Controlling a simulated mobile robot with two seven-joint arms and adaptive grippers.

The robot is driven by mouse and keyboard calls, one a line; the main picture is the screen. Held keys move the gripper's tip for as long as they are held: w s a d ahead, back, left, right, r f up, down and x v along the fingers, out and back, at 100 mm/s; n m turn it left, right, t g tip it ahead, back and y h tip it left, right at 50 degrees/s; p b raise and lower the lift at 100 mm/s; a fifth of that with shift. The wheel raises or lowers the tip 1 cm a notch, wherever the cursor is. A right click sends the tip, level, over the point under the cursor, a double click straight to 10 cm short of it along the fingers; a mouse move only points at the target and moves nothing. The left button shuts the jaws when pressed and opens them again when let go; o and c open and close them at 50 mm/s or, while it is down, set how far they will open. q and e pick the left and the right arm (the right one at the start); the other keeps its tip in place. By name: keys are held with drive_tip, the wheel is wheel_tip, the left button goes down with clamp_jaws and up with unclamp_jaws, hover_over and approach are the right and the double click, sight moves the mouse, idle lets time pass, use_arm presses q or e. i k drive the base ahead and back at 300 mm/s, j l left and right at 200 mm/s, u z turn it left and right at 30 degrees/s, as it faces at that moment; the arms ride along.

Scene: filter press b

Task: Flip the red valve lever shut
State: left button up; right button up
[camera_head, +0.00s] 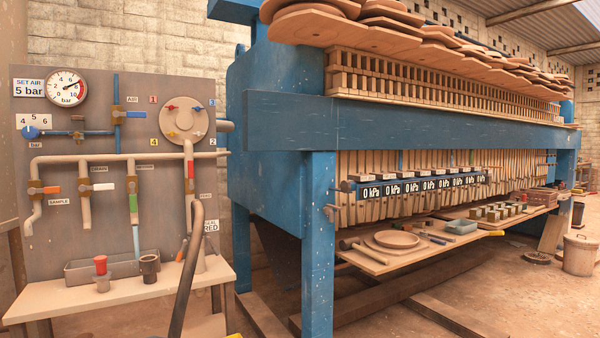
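The red valve lever (190,170) is on the vertical pipe at the right of the grey valve panel (75,240), below the round manifold disc (183,121). The lever stands upright, in line with its pipe, above a brass-coloured valve body (190,186). A small red handle (172,107) also sits on the disc. Neither of my grippers is in view, so I cannot see whether they are open or shut.
Other levers on the panel are blue (136,115), orange (52,190), white (103,186) and green (133,203). A dark curved tube (187,270) rises in front of the bench (130,292). The blue press frame (319,240) stands to the right.

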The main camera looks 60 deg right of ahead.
sight(191, 186)
drive_tip(key=z, duration=1.45)
